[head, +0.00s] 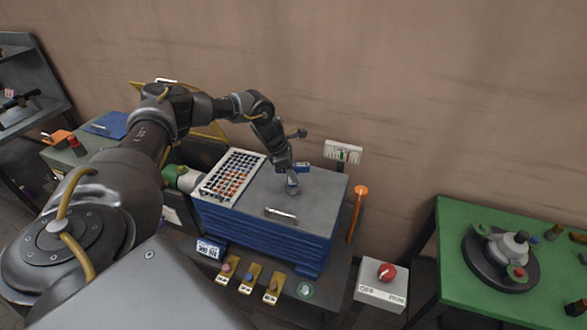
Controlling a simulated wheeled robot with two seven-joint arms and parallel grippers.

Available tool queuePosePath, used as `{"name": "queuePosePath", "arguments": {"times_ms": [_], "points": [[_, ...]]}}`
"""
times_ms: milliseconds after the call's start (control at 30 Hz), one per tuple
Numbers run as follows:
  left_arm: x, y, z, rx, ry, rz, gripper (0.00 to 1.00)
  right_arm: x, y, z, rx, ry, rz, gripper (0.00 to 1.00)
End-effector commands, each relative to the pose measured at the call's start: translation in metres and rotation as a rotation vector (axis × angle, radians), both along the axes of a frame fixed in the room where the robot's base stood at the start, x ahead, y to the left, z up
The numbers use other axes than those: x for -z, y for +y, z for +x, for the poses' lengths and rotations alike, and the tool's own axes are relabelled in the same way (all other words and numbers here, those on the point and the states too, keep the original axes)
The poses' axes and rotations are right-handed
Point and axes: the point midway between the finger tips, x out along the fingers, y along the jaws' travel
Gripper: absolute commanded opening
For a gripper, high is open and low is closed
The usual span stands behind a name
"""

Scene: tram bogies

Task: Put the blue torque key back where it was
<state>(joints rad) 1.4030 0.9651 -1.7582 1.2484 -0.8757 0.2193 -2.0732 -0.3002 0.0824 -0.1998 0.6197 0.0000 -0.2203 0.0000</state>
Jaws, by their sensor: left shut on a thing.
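My left arm comes in from the left, and its gripper (292,184) points down at the grey top of a blue drawer cabinet (325,195). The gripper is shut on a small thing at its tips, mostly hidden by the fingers. It looks grey-blue, and I cannot tell for sure that it is the blue torque key, or whether it touches the top. A small blue piece with pale marks (303,168) lies just behind the gripper, near the cabinet's back edge; I cannot tell what it is. My right gripper is not in view.
A white tray of coloured pieces (232,176) lies left of the gripper. A silver handle (281,213) is in front. An orange-headed tool (360,192) and a red-knobbed switch box (384,280) are right. A green table (450,255) stands farther right. The cabinet top's right part is clear.

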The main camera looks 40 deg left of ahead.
Motion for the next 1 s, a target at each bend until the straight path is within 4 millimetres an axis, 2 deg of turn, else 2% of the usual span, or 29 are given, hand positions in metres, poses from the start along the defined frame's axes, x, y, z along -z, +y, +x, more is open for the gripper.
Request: {"name": "queuePosePath", "arguments": {"times_ms": [67, 467, 500, 600, 633, 1000], "points": [[0.0021, -0.0007, 0.0007, 0.001, -0.002, -0.001, 0.0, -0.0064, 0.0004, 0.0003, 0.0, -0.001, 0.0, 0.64], [0.0099, -0.0005, 0.0007, 0.001, -0.003, -0.001, 0.0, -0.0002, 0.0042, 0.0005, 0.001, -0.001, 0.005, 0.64], [0.009, -0.0003, 0.0001, 0.001, -0.002, -0.001, 0.41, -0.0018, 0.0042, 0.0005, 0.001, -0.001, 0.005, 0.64], [0.0089, -0.0004, 0.0, 0.001, -0.001, 0.0, 0.54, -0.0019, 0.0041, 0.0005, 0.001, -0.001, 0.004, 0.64], [0.0088, -0.0004, 0.0001, 0.001, -0.001, 0.0, 0.58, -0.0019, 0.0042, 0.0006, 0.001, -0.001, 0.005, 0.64], [0.0032, 0.0006, 0.0, 0.001, -0.003, -0.001, 0.58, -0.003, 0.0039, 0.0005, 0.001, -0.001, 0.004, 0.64]]}}
